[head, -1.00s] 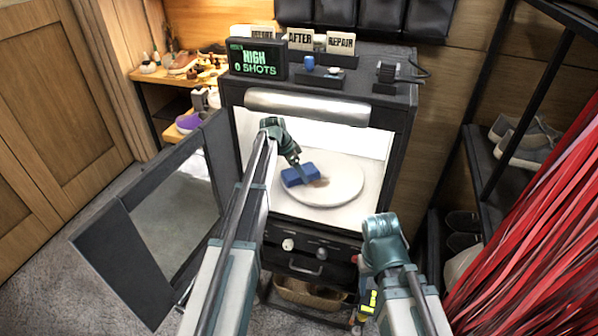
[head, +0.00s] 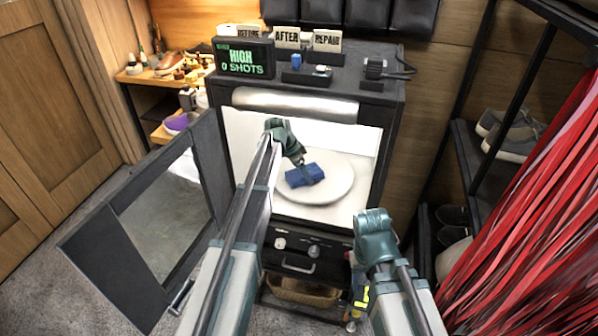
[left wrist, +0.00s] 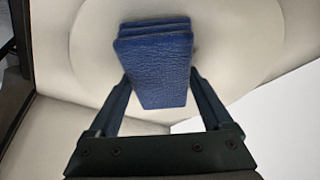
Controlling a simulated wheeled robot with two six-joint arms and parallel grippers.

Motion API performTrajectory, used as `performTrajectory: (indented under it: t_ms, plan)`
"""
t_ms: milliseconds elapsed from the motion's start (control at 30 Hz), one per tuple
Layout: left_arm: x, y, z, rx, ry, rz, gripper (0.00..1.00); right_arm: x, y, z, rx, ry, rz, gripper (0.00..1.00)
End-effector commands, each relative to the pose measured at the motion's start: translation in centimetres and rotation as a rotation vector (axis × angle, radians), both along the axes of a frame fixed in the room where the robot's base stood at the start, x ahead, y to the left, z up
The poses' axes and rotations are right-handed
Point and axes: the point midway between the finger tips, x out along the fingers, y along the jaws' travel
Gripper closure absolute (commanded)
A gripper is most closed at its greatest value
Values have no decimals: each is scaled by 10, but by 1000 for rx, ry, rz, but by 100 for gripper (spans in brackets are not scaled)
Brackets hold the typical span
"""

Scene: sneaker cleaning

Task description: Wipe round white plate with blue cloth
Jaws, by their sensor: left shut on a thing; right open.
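The round white plate (head: 340,187) lies flat inside the open, lit box of a dark cabinet. The folded blue cloth (head: 299,178) rests on the plate, left of and near its middle. My left gripper (head: 306,172) reaches into the box and is shut on the cloth. In the left wrist view the cloth (left wrist: 155,65) sits between the two fingers, over the pale plate (left wrist: 235,40). My right gripper (head: 354,260) is outside the box, low in front of the cabinet's right side. It is open and holds nothing visible; its fingertips are hard to make out.
The cabinet door (head: 130,235) stands open to the left. A HIGH 0 SHOTS display (head: 245,58) and small signs stand on the cabinet top. A shoe rack (head: 480,170) and red strips (head: 540,220) are on the right. A knobbed panel (head: 300,247) is below the box.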

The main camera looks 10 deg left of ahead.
Motion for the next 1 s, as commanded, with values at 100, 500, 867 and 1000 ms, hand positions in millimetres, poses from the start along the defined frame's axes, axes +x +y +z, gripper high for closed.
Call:
performTrajectory:
  t_ms: [100,500,867,1000]
  plan:
    - [-1,-11,-1,0,0,-1,61,0,0,-1,0,0,0,50]
    - [-1,-23,-2,0,0,-1,61,0,0,-2,0,0,0,50]
    - [-2,-50,0,0,-1,-2,61,0,0,0,0,0,0,50]
    - [-2,-55,0,0,0,0,61,0,0,0,0,0,0,50]
